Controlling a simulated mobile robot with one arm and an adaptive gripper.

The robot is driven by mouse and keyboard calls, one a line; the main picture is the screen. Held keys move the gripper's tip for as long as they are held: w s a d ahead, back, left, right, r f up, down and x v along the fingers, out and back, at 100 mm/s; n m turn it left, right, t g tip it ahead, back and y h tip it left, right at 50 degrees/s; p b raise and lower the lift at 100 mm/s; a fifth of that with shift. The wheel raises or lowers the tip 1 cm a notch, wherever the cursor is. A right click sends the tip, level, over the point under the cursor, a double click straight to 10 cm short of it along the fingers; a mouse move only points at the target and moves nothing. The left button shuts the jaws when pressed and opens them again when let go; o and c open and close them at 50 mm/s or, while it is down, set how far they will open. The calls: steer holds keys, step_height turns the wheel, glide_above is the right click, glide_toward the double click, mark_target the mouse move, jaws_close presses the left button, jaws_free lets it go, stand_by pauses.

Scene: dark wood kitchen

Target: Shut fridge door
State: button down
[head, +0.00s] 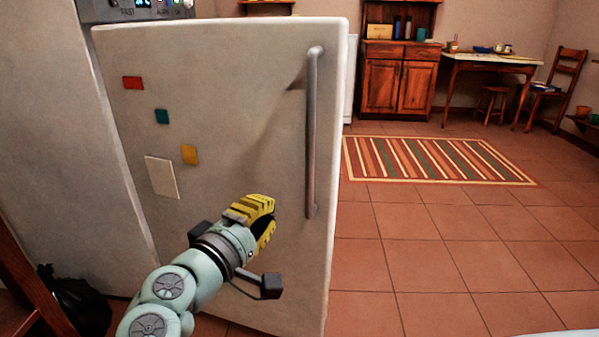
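The fridge door (220,120) is a large off-white panel that fills the left half of the head view. Its outer face carries several coloured magnets and a pale note. A long grey vertical handle (312,130) is near its right edge. The door appears to stand out from the fridge body (45,130) at the left; how far it is open is hard to judge. My gripper (266,220), with yellow fingers, is in front of the door's lower part, left of the handle's lower end and apart from the handle. The finger gap is partly hidden, and contact with the door is unclear.
A striped rug (435,160) lies on the tiled floor to the right, which is mostly clear. A wooden cabinet (400,80), a table (490,62) and a chair (560,85) stand at the back. A black bag (80,305) is at the lower left.

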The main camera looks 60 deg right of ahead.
steer(key=b, duration=0.3)
glide_toward(300, 179)
steer(key=s+d+r, duration=0.3)
steer(key=r, duration=0.1)
steer(key=shift+s+d, duration=0.25)
steer(key=shift+d, duration=0.15)
steer(key=shift+d, duration=0.15)
